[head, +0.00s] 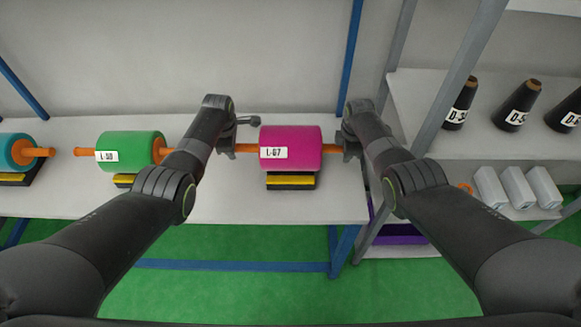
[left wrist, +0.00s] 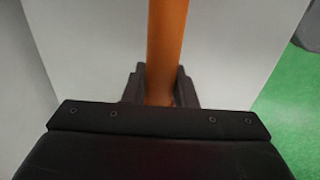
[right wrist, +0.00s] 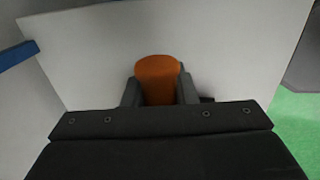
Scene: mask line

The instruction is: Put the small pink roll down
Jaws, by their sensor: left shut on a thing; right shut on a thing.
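My right gripper (head: 345,147) is shut on the rod's right end, which shows as an orange stub (right wrist: 158,80) in the right wrist view.
A green roll (head: 128,147) and a teal roll (head: 14,150) rest on cradles to the left. A grey shelf rack at right carries black cones (head: 515,118) above and pale blocks (head: 518,188) below. The white table (head: 235,208) is bare in front of the pink roll.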

